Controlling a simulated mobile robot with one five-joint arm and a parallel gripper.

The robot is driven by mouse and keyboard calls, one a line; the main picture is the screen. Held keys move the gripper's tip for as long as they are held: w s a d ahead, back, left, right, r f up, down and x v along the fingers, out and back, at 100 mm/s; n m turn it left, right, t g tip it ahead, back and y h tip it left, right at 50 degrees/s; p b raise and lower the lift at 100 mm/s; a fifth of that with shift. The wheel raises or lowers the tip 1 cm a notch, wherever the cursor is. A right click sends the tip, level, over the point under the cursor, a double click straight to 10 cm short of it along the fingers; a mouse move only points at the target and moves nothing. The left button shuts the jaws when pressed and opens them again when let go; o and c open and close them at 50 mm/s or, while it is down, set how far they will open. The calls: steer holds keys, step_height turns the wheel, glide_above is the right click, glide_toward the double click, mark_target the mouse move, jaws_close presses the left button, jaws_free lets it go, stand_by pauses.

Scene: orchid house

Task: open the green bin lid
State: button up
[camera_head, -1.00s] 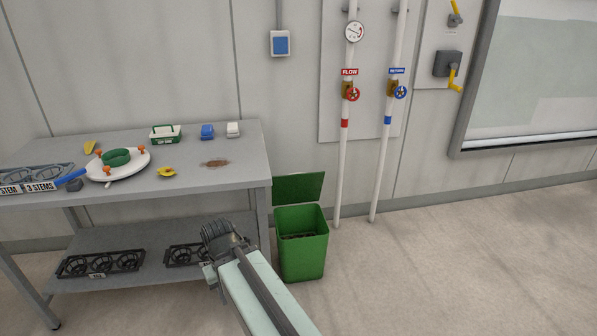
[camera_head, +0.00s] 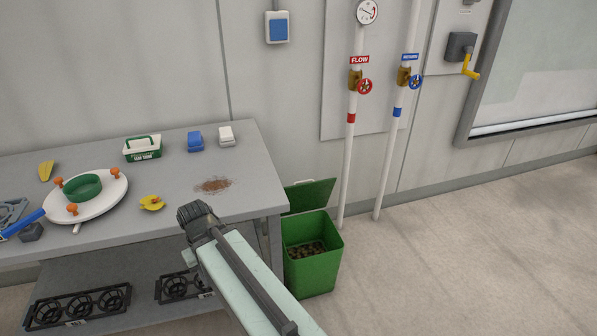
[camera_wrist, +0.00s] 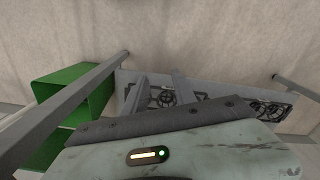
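The green bin (camera_head: 312,272) stands on the floor at the right end of the bench. Its green lid (camera_head: 309,195) is raised, tilted up at the back, and the bin's mouth shows brown matter inside. My gripper (camera_head: 194,212) is up and left of the bin, in front of the bench's front edge, apart from bin and lid. In the wrist view the bin's green (camera_wrist: 75,85) shows at the left, partly behind a grey bar; lid and body are hard to tell apart there. Two grey fingers (camera_wrist: 160,88) stand apart with nothing between them.
The steel bench (camera_head: 240,165) holds a white round dish (camera_head: 110,200), a green-handled caddy (camera_head: 142,148) and small blue and white items. Black pot racks (camera_head: 80,305) sit on its lower shelf. Two pipes (camera_head: 347,150) with valves rise behind the bin. The floor at right is clear.

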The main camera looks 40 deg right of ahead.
steer(key=shift+w+a+r, duration=0.1)
steer(key=shift+w+a, duration=0.05)
steer(key=shift+a, duration=0.05)
